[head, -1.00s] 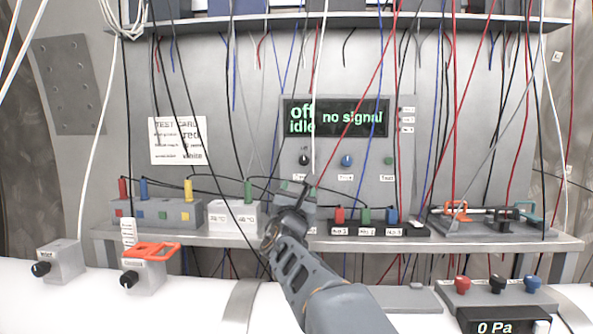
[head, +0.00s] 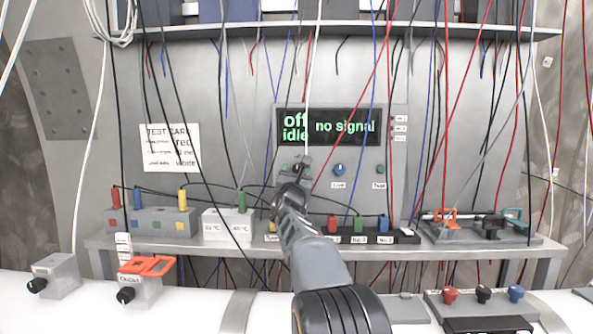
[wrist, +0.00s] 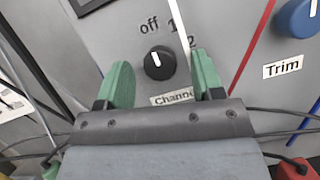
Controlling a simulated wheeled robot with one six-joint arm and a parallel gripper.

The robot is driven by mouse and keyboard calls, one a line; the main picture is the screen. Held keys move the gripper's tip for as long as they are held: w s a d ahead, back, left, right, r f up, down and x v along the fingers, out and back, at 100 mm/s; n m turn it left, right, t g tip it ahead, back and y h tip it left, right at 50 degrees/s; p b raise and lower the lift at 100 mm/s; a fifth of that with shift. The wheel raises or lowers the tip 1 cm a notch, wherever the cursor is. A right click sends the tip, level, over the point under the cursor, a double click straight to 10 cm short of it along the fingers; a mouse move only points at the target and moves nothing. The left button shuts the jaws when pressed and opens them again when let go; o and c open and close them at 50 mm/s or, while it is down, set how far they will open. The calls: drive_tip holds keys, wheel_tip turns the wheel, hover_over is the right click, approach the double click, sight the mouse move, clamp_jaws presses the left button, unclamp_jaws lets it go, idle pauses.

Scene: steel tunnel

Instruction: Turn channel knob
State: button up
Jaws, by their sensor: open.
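The channel knob (wrist: 160,63) is black with a white pointer line, set in a grey panel. In the wrist view "off" is printed at its upper left, "1" and "2" at its upper right, and a label starting "Channe" lies below it. My gripper (wrist: 160,80) is open, with one green finger on each side of the knob; whether the fingers touch it I cannot tell. In the head view my gripper (head: 298,170) is in front of the knob and mostly hides it. The panel display (head: 328,126) reads "off", "idle" and "no signal".
A blue trim knob (wrist: 299,18) is to the right; it also shows in the head view (head: 339,169). A white cable (wrist: 177,28) and a red cable (wrist: 252,47) hang near the gripper. Plug boxes (head: 165,221) stand on the shelf below.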

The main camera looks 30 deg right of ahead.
drive_tip(key=shift+d, duration=0.1)
drive_tip(key=c, duration=0.9)
drive_tip(key=shift+w+m, duration=0.1)
drive_tip(key=shift+m, duration=0.4)
drive_tip(key=m+g+h+b, duration=0.1)
drive_tip(key=m+g, duration=0.1)
drive_tip(key=m, duration=0.2)
drive_tip(key=m+g, duration=0.1)
drive_tip(key=m, duration=0.2)
drive_tip(key=m+g+h, duration=0.1)
drive_tip(key=m, duration=0.2)
drive_tip(key=shift+w+a+r+g, duration=0.1)
drive_tip(key=shift+a+r+g, duration=0.1)
drive_tip(key=shift+g, duration=0.1)
drive_tip(key=m+g, duration=0.1)
drive_tip(key=m, duration=0.1)
drive_tip(key=m+g+p, duration=0.1)
drive_tip(key=m, duration=0.2)
drive_tip(key=shift+r+m+y, duration=0.2)
drive_tip(key=shift+m+y, duration=0.1)
drive_tip(key=shift+y, duration=0.1)
drive_tip(key=shift+m+g+y+p, duration=0.35)
drive_tip(key=shift+m+g, duration=0.15)
drive_tip(key=shift+m, duration=0.7)
